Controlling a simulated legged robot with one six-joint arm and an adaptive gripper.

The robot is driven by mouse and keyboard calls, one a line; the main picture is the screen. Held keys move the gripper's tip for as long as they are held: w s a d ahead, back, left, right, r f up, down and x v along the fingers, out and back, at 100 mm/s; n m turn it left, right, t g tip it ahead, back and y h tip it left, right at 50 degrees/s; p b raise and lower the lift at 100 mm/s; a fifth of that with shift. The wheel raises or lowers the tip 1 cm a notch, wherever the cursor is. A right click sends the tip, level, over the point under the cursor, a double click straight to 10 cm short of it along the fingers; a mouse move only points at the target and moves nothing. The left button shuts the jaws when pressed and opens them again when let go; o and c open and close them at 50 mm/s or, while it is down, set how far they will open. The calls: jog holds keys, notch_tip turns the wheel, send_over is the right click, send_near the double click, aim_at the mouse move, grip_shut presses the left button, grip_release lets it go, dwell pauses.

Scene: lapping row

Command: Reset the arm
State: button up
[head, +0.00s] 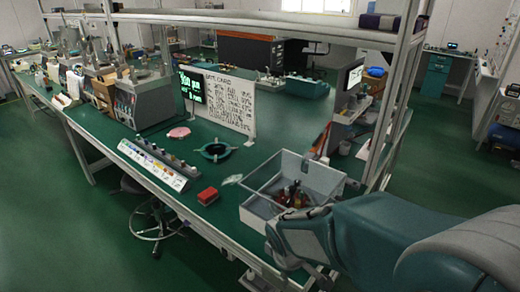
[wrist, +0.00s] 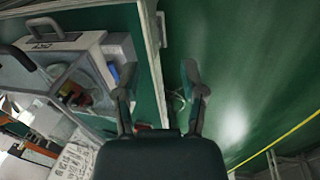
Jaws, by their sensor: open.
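My gripper (wrist: 158,82) is open in the wrist view, its two dark fingers spread apart with nothing between them. The gap shows the bench edge and green floor beyond. The arm overlaps the near right corner of an open grey box (head: 257,213) on the bench. In the wrist view the box's contents, red and orange items (wrist: 75,93), lie left of the gripper; contact cannot be told.
The green workbench (head: 240,163) holds a red block (head: 208,196), a teal ring (head: 216,151), a row of knobs on a white strip (head: 155,165) and a whiteboard (head: 229,101). A metal frame post (head: 392,95) rises at the right. A stool (head: 157,217) stands in front. Open floor lies right of the bench.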

jog(key=s+d+r+m+t, duration=0.1)
jog(key=s+d+r+m, duration=0.1)
jog(key=s+r+m, duration=0.1)
jog(key=s+d+r+m+t, duration=0.1)
jog(key=s+d+r+m, duration=0.2)
jog(key=s+r, duration=0.2)
jog(key=s+d+r+m+t+y, duration=0.1)
jog(key=s+d+r+m, duration=0.2)
jog(key=r, duration=0.5)
jog(key=shift+s+r+m+t, duration=0.3)
jog(key=shift+s+m, duration=0.1)
jog(key=shift+s, duration=0.2)
